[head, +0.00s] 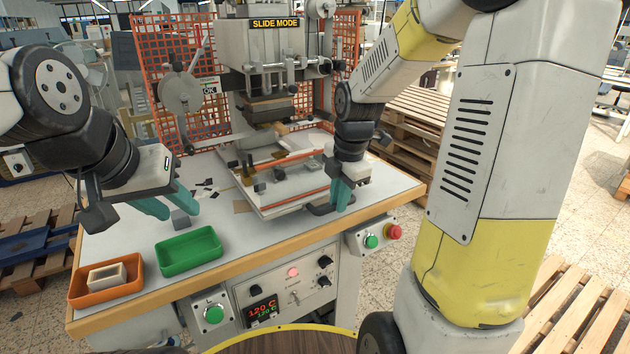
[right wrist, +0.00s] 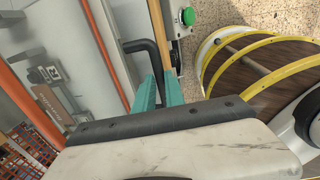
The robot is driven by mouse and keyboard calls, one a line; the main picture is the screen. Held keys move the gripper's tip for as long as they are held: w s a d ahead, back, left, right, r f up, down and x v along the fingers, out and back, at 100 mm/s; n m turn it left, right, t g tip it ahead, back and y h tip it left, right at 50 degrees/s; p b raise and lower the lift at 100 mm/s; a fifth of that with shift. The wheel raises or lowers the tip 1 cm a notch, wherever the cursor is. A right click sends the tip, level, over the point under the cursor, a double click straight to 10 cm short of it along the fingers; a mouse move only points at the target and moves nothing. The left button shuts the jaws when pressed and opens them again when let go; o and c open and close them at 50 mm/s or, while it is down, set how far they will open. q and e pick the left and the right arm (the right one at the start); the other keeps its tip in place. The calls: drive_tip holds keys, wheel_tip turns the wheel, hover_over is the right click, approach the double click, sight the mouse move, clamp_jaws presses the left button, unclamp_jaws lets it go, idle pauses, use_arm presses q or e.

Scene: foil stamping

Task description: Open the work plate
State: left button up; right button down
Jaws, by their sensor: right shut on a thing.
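The work plate (head: 283,204) is the light, flat plate under the stamping head, with orange bars along it and a dark bent handle (head: 318,210) at its front right corner. My right gripper (head: 341,200) is at this corner, its teal fingers pointing down and shut on the handle. In the right wrist view the dark handle (right wrist: 137,46) runs in between the teal fingers (right wrist: 152,92). My left gripper (head: 180,212) is over the left of the table, its teal fingers apart, near a small grey block (head: 182,221). Whether it touches the block is unclear.
A green tray (head: 190,262) is empty, and an orange tray (head: 76,290) holds a pale box (head: 107,276). The stamping head (head: 268,104) stands above the plate. A green button and red stop button (head: 393,232) sit at the table's front right.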

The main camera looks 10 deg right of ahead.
drive_tip(key=shift+s+d, duration=0.35)
drive_tip(key=shift+s, duration=0.5)
drive_tip(key=shift+s+d, duration=0.35)
drive_tip(key=shift+s, duration=0.5)
drive_tip(key=shift+s+d, duration=0.35)
drive_tip(key=shift+s, duration=0.5)
drive_tip(key=c, duration=1.4)
unclamp_jaws()
wheel_tip(320, 180, up, 8)
drive_tip(key=s, duration=0.1)
drive_tip(key=shift+d+f, duration=0.15)
drive_tip(key=shift+d, duration=0.1)
drive_tip(key=shift+s, duration=0.15)
